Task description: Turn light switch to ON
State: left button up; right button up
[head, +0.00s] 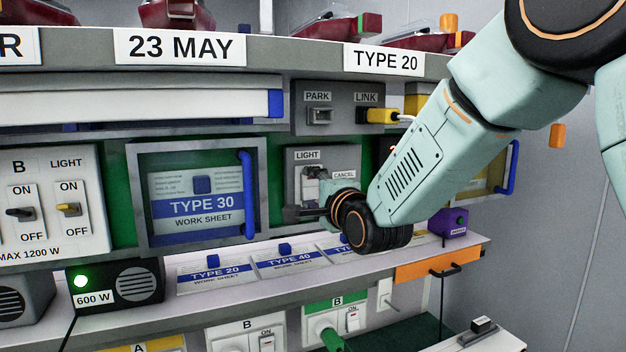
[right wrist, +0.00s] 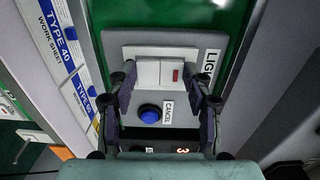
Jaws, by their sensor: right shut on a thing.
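The light switch (right wrist: 160,72) is a white rocker with a red mark on a white plate, in the right wrist view. It sits on a grey panel (head: 296,166) labelled LIGHT and CANCEL in the head view, where my gripper largely hides it. My right gripper (head: 306,194) is at this panel, and in the right wrist view its fingers (right wrist: 167,77) are on either side of the rocker, shut on it. A blue button (right wrist: 150,113) lies between the fingers, below the rocker. No ON or OFF marking shows by this rocker. My left gripper is not in view.
Another panel (head: 50,165) at the left has a LIGHT toggle (head: 69,209) marked ON and OFF. A framed TYPE 30 sheet (head: 195,210) with a blue handle is left of the grey panel. A shelf with work sheets (head: 285,260) and a purple box (head: 449,222) is below.

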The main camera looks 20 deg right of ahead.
jog(key=shift+r, duration=0.15)
jog(key=o, duration=1.2)
jog(key=shift+c, duration=0.2)
jog(key=shift+s, duration=0.1)
jog(key=s, duration=1.1)
jog(key=shift+s+d, duration=0.25)
jog(key=shift+s, duration=0.05)
jog(key=shift+r, duration=0.1)
jog(key=shift+c, duration=0.2)
